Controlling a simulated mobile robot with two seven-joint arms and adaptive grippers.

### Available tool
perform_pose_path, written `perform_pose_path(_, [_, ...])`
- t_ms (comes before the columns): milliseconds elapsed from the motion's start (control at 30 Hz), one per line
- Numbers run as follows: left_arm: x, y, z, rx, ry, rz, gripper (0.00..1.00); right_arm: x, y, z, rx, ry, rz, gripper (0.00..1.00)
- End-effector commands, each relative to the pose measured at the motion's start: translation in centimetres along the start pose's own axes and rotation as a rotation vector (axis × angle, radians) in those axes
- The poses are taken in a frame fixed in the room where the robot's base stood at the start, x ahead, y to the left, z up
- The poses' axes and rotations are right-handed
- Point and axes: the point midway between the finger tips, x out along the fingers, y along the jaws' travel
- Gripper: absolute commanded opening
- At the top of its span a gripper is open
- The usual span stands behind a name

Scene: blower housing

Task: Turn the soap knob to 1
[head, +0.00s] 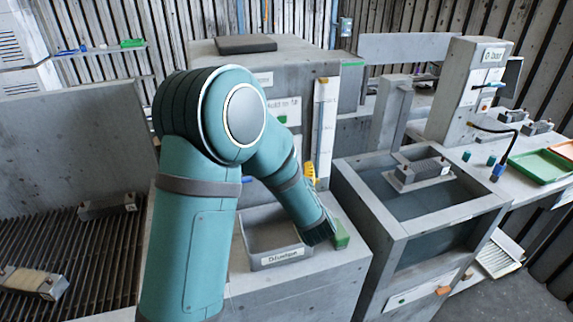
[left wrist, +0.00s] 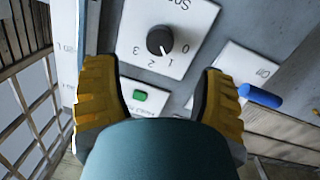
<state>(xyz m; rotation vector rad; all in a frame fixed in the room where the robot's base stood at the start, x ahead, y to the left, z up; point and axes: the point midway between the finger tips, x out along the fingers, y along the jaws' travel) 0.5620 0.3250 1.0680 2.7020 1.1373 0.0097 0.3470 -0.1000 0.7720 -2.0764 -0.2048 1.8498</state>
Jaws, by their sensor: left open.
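The soap knob (left wrist: 160,40) is a small round black dial on a white plate (left wrist: 190,22) marked 0, 1, 2 and 3, in the left wrist view. A pale mark on its rim faces the side of the numbers 0 and 1; I cannot tell exactly where it points. My left gripper (left wrist: 157,72) is open, its two yellow fingers on either side below the knob, apart from it and holding nothing. In the head view a yellow part of my left gripper (head: 310,172) shows beyond my teal arm. The knob is not visible there. My right gripper is not in view.
A green button (left wrist: 140,95) and a blue handle (left wrist: 260,96) sit close to the knob. In the head view, a grey bin (head: 275,258) stands beside my arm, a water tank (head: 345,200) stands to the right, and a slatted rack (head: 60,235) is at left.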

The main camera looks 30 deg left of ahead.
Motion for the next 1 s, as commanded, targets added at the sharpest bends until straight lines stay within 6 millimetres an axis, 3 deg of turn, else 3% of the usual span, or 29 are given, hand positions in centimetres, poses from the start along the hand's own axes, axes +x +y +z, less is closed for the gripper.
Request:
perform_pose_path(100, [-2.3, 0.0, 0.0, 0.000, 0.000, 0.003, 0.71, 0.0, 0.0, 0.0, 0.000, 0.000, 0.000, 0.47])
perform_pose_path(300, [-4.5, 0.1, 0.0, -0.001, 0.001, 0.002, 0.71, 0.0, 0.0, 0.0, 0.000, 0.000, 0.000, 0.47])
perform_pose_path(1000, [-4.9, 0.0, 0.0, -0.001, 0.001, 0.000, 0.71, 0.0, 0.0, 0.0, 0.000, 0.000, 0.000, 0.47])
